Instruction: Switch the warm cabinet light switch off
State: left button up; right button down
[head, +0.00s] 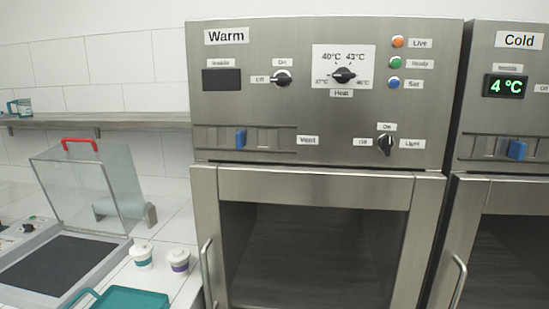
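The warm cabinet (320,180) is a steel unit with a "Warm" label, in the middle of the head view. Its light switch (386,144) is a small black knob at the lower right of the panel. "On" is above the knob, "Off" to its left and "Light" to its right. The knob stands roughly upright, towards "On". Neither of my grippers is in view.
A second black knob (283,78), a heat dial (344,75) and a blue slider (240,138) share the panel. The cold cabinet (510,150) stands at right. A clear-lidded device (95,195), two cups (141,256) (178,261) and a teal tray (130,299) are at left.

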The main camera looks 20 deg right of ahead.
aim_at(386, 143)
jog(key=z, duration=1.3)
